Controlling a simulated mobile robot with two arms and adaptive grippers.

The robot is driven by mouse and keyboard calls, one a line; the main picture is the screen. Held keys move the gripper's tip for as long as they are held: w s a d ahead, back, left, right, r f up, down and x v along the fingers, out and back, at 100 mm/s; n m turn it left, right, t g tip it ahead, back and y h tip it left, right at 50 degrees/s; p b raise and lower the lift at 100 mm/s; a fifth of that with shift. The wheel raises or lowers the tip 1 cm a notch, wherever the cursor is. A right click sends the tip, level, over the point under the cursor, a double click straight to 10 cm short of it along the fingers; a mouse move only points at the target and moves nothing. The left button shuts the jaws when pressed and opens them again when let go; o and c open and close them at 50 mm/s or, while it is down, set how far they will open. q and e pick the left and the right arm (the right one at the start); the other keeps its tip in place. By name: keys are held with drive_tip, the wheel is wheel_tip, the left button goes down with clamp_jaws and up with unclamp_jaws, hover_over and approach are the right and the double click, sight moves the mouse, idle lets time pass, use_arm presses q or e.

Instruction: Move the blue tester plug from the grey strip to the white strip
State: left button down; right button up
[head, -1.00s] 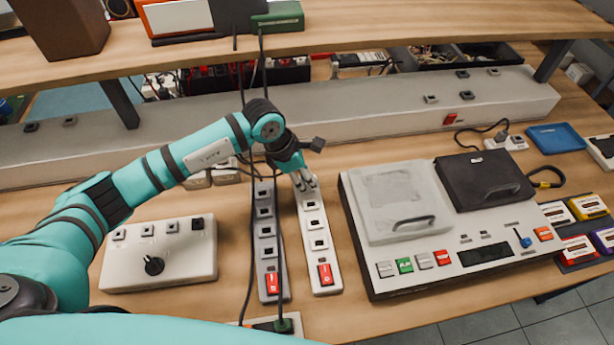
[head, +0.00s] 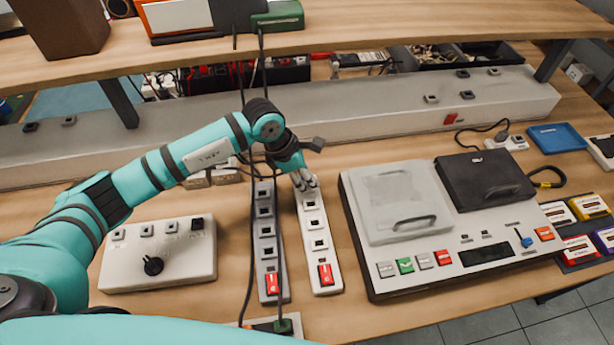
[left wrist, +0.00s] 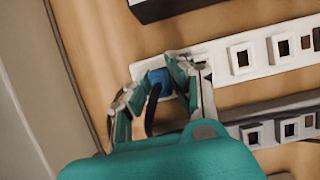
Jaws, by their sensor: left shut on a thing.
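The white strip (head: 320,243) lies on the bench just right of the grey strip (head: 266,240). Each has a red switch at its near end. My left gripper (head: 304,184) is over the far end of the white strip. In the left wrist view, its fingers (left wrist: 162,84) are shut on the blue tester plug (left wrist: 158,79), at the end of the white strip (left wrist: 262,53). The grey strip (left wrist: 262,133) shows below it there. The fingers hide the socket under the plug, so I cannot tell whether it is seated. My right gripper is not in view.
A white control box (head: 160,255) with a black knob stands left of the strips. A large device with two lids (head: 400,205) stands close on the right. Black cables (head: 279,215) run along the grey strip. A shelf (head: 400,30) spans the back.

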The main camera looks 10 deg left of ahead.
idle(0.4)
use_arm(q)
drive_tip(key=c, duration=1.1)
unclamp_jaws()
drive_tip(key=d+p+v, duration=0.1)
drive_tip(key=p+v, duration=0.1)
drive_tip(key=v, duration=1.4)
drive_tip(key=shift+w+r, duration=0.25)
drive_tip(key=shift+r, duration=0.35)
drive_tip(key=shift+s+d+f, duration=0.1)
drive_tip(key=shift+d, duration=0.05)
